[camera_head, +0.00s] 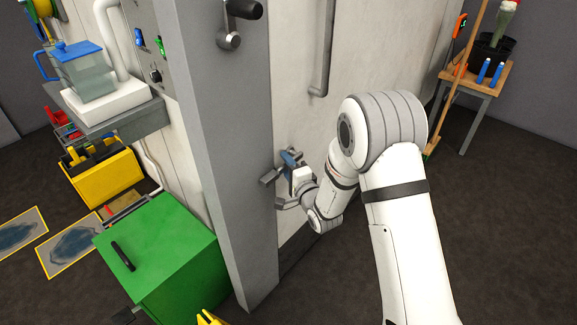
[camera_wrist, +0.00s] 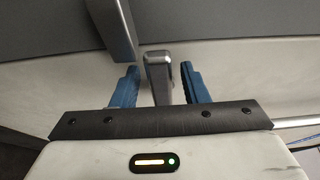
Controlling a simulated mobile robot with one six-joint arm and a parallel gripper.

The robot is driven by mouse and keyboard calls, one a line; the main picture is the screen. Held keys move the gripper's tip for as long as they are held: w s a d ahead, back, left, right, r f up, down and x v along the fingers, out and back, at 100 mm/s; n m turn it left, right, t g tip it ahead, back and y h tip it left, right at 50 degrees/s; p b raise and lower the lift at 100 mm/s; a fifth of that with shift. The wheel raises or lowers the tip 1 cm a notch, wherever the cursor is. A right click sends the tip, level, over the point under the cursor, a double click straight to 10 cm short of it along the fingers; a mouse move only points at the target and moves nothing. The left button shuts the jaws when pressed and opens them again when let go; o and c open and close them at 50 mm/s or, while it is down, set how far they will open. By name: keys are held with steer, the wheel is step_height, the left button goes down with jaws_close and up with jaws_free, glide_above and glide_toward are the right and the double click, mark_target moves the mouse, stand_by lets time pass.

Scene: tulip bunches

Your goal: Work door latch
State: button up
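The door latch (camera_head: 268,179) is a small grey lever low on the pale door, close to the grey door post (camera_head: 222,130). In the wrist view, a grey metal lever end (camera_wrist: 159,70) stands between the two blue fingers of my gripper (camera_wrist: 160,78). The fingers are apart, with a narrow gap on each side of the lever, so they are around it and not shut on it. In the head view, my gripper (camera_head: 284,163) is at the latch, and my wrist partly hides it.
A black-knobbed handle (camera_head: 232,24) and a long vertical bar (camera_head: 322,55) are higher up. A green cabinet (camera_head: 165,255) stands left of the post. At right are a wooden stool (camera_head: 490,73) and a leaning broom handle (camera_head: 459,85). The dark floor behind my arm is clear.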

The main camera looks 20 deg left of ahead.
jaws_close()
